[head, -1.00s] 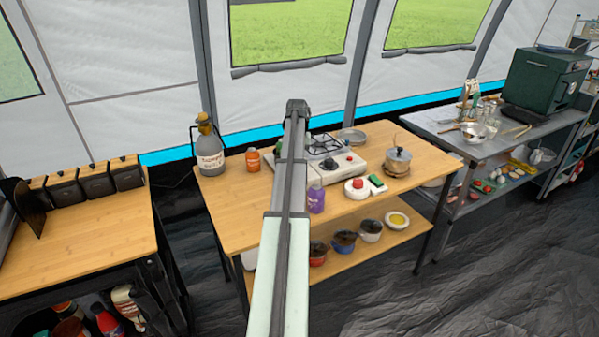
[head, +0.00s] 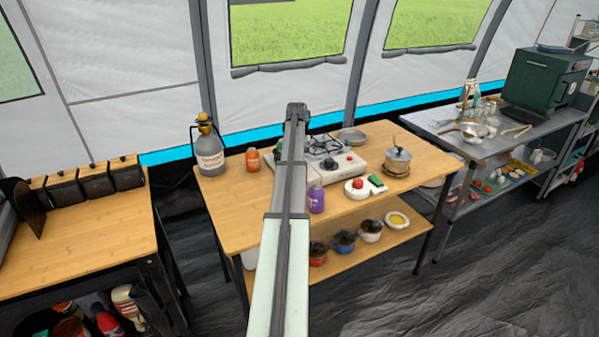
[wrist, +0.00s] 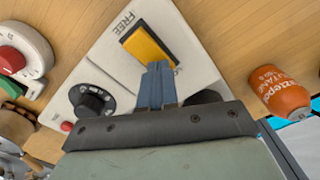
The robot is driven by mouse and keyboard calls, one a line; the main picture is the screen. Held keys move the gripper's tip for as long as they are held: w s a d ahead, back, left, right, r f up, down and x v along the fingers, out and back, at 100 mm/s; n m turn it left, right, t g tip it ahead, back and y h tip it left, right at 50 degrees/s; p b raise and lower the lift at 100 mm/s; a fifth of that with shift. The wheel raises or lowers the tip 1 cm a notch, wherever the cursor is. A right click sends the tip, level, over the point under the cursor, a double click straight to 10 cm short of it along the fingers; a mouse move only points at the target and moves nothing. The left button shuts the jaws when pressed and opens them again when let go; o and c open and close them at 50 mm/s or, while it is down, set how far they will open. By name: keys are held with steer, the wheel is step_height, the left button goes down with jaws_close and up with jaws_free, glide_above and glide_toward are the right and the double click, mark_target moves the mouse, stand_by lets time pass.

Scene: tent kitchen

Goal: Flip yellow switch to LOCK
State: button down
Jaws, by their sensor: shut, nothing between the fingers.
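The yellow switch (wrist: 148,47) sits on the white body of the camping stove (wrist: 195,58) in the wrist view, with the word FREE printed beside its far end. In the head view the stove (head: 347,180) stands on the middle wooden table, and my arm hides the gripper and the switch.
A black knob (wrist: 92,100) is on the stove left of my fingers. An orange can (wrist: 279,93) stands to the right, and a round white device with a red button (wrist: 12,60) to the left. A pot (head: 398,160) stands right of the stove.

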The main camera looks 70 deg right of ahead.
stand_by(0.3)
steer(key=shift+r, duration=3.45)
steer(key=shift+w, duration=0.1)
